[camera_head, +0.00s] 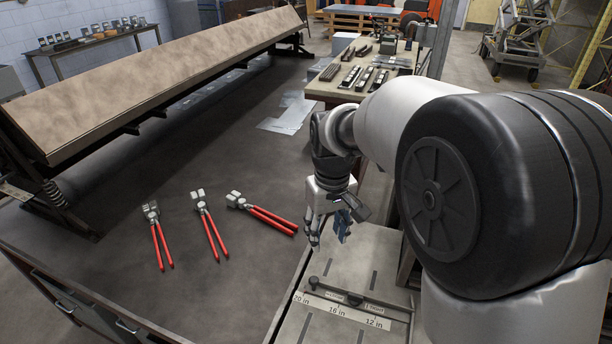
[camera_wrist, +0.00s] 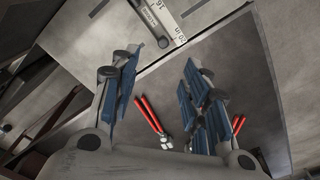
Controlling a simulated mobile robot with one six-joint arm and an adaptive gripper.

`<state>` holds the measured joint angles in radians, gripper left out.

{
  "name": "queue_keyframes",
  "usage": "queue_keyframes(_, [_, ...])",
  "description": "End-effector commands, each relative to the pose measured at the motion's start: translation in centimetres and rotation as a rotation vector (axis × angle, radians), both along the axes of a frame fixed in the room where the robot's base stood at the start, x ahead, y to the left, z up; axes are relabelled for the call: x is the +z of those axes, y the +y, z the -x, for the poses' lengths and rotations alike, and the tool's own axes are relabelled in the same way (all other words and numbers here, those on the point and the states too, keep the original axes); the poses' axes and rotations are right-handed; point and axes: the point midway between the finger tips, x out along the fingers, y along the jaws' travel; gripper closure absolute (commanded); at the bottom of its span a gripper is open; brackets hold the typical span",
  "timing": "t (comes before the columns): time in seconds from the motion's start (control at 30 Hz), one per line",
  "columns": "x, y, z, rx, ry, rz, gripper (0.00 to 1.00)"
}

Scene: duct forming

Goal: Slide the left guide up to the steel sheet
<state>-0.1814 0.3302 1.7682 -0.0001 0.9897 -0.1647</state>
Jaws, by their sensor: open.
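My gripper (camera_head: 328,230) hangs above the far left part of a grey slotted table, pointing down. In the wrist view its blue-padded fingers (camera_wrist: 163,75) are apart, with nothing between them. A dark guide bar with round knobs (camera_head: 330,291) lies across the slotted table, just behind a white inch scale. Part of the bar also shows at the top of the wrist view (camera_wrist: 146,13). My gripper is beyond the bar and apart from it. Thin grey sheets (camera_head: 288,112) lie on the dark bench; I cannot tell whether one is the task's steel sheet.
The white scale (camera_head: 343,310) reads 20, 16 and 12 in. Red-handled hand tools (camera_head: 210,228) lie on the dark bench (camera_head: 110,275) left of my gripper. A long tan-faced machine beam (camera_head: 150,80) stands behind. A side table (camera_head: 335,88) with small tools is at back right.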

Motion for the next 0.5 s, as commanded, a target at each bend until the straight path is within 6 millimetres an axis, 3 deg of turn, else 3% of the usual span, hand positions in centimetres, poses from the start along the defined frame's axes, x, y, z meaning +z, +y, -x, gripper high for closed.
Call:
queue_keyframes(0.1, [-2.3,1.2,-1.8,0.033,0.035,0.007,0.57])
queue_keyframes(0.2, [-3.3,1.7,-2.5,0.046,0.048,0.010,0.57])
queue_keyframes(0.37, [-4.6,1.9,-2.7,0.052,0.056,0.011,0.57])
queue_keyframes(0.5, [-6.7,1.8,-2.6,0.051,0.057,0.012,0.57])
